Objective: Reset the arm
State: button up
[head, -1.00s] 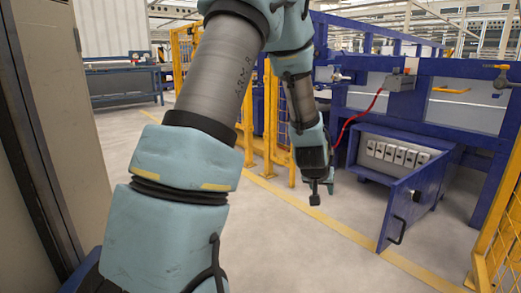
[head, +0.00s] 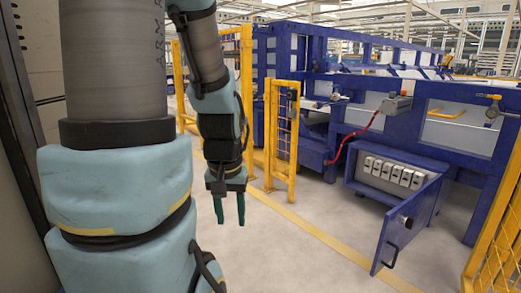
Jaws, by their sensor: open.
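My gripper (head: 230,208) hangs down in the left-middle of the head view, at the end of my teal and grey arm. Its two dark green fingers are apart, with nothing between them. It is over bare floor, to the left of the yellow fence post and well apart from the blue machine. My upper arm fills the left of the view and hides part of what lies behind it.
A blue machine frame (head: 462,138) stands at the right. Its low cabinet has an open door (head: 404,225) that juts into the floor space. Yellow fencing (head: 283,135) stands behind my gripper, and more (head: 497,235) at the right edge. The floor (head: 310,265) in front is clear.

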notch_tip(320, 180, up, 28)
jog(key=p, duration=2.5)
